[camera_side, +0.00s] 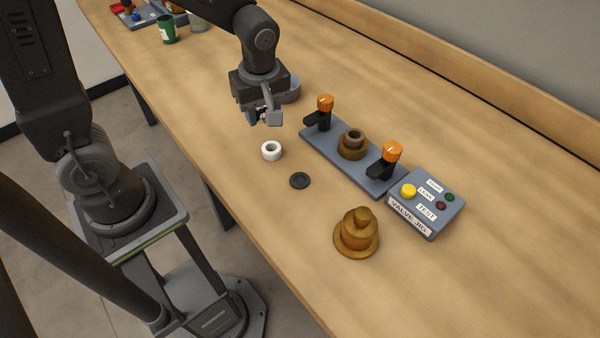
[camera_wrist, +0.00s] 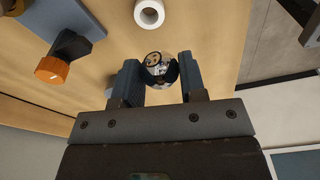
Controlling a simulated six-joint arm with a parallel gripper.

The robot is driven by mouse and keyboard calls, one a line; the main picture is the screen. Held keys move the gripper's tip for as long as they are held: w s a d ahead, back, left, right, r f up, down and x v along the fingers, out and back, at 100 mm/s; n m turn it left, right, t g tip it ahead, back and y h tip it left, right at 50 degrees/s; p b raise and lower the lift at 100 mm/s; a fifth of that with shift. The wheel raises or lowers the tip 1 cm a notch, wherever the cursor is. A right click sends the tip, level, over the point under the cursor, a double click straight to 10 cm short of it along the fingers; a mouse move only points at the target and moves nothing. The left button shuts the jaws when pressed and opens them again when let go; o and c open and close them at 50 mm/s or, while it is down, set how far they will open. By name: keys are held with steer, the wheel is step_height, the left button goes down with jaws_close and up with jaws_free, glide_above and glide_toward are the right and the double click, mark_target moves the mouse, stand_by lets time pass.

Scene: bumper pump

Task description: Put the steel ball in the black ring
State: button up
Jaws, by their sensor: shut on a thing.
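The steel ball (camera_wrist: 160,70) is shiny and shows between my gripper's fingertips in the wrist view, with dark reflections on it. My gripper (camera_wrist: 158,74) is shut on it. In the side view my gripper (camera_side: 262,116) points down over the table, behind the white roll and left of the blue fixture plate; the ball is mostly hidden by the fingers there. The black ring (camera_side: 300,181) lies flat on the table in front of the fixture, to the right of and nearer than my gripper. It looks empty. I cannot make it out in the wrist view.
A white roll (camera_side: 271,151) stands between my gripper and the ring. The fixture plate (camera_side: 368,176) carries orange-knobbed clamps and a brass part (camera_side: 352,145). A brass bell-shaped part (camera_side: 356,235) and a valve jig box (camera_side: 426,204) stand to the right. A grey round dish (camera_side: 291,88) is behind my gripper.

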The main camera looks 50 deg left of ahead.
glide_above(299, 180)
steer(key=f, duration=0.6)
steer(key=shift+d, duration=0.2)
steer(key=shift+f, duration=2)
steer(key=shift+f, duration=0.3)
steer(key=o, duration=1)
steer(key=shift+o, duration=0.2)
